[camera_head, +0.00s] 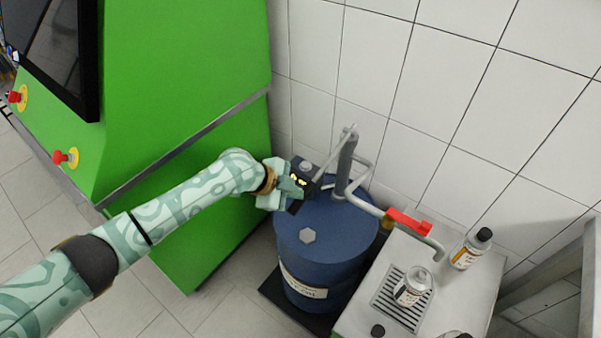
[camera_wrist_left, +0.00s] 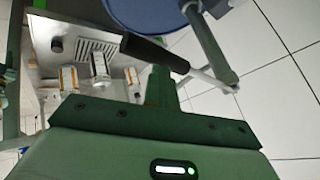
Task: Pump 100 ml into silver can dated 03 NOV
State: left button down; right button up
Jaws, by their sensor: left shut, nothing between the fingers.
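A blue drum (camera_head: 325,235) carries a grey hand pump (camera_head: 345,165) with a lever (camera_head: 333,152). In the left wrist view the lever ends in a black grip (camera_wrist_left: 155,52). My left gripper (camera_head: 300,185) is at the lever's end above the drum; it is shut with nothing between its fingers. One green finger (camera_wrist_left: 162,88) shows close to the black grip; I cannot tell if they touch. A silver can (camera_head: 411,287) stands on the drip grate below the pump's spout. Another silver can (camera_head: 470,248) stands near the wall. Label dates are too small to read. My right gripper is out of view.
The outlet pipe carries a red part (camera_head: 408,221) over the grey bench (camera_head: 362,312). A loose black cap (camera_head: 378,331) lies at the bench front. A third can (camera_head: 457,335) is cut off at the bottom edge. A green cabinet (camera_head: 190,100) stands left of the drum.

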pick_arm(q)
notch_tip(320, 180, up, 10)
jog(key=p, duration=0.7)
jog(key=shift+w+d, duration=0.3)
jog(key=shift+w, duration=0.15)
jog(key=shift+r, duration=0.1)
dwell(0.4)
jog(key=r+p, duration=0.4)
jog(key=r, duration=0.1)
jog(key=shift+w+d, duration=0.15)
jog(key=shift+w, duration=0.05)
jog(key=shift+f, duration=0.1)
dwell(0.6)
